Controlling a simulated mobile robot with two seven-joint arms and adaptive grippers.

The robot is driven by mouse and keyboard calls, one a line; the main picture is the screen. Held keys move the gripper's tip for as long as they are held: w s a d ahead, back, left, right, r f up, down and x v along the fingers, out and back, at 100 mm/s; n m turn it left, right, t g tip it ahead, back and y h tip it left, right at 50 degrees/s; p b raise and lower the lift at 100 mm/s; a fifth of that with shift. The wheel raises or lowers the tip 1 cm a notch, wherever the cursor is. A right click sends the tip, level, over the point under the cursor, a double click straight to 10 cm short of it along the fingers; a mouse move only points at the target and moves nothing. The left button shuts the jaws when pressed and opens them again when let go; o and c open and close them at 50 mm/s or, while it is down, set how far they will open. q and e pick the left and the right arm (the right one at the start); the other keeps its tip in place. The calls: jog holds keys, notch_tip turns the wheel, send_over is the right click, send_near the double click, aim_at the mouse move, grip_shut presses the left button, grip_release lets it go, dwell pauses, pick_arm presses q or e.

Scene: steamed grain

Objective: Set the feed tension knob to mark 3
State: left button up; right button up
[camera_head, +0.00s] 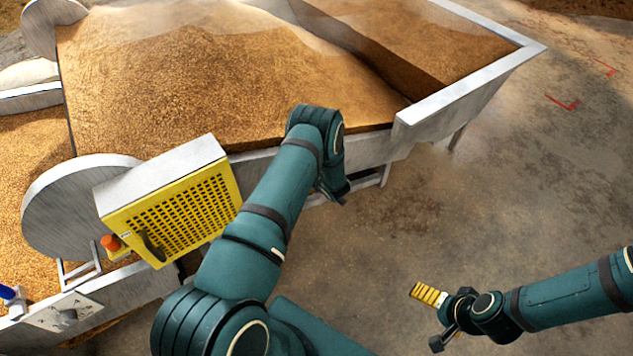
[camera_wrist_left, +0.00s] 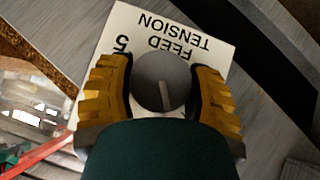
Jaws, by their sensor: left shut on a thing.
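In the left wrist view a round grey knob (camera_wrist_left: 163,82) sits on a white plate (camera_wrist_left: 215,22) lettered FEED TENSION, which appears upside down. A 5 shows left of the knob; the other marks are hidden by the fingers and the knob. A pale pointer line on the knob runs toward the picture's bottom. My left gripper (camera_wrist_left: 160,90) is shut on the knob, one yellow finger on each side. In the head view this gripper is hidden. My right gripper (camera_head: 428,294) hangs over bare floor at lower right; its finger gap is unclear.
A large grain-filled hopper (camera_head: 470,92) fills the upper head view. A yellow perforated guard (camera_head: 180,215) stands left of my left arm, with an orange knob (camera_head: 110,242) beside it. Open concrete floor lies right.

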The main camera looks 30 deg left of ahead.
pick_arm(q)
jog(key=m+g+y, duration=0.1)
jog(key=m+g, duration=0.1)
jog(key=g, duration=0.2)
jog(key=shift+y, duration=0.4)
jog(key=shift+r+m, duration=0.1)
jog(key=shift+m, duration=0.2)
dwell(0.3)
jog(key=o, duration=1.2)
jog(key=v, duration=1.2)
jog(key=shift+w, duration=0.2)
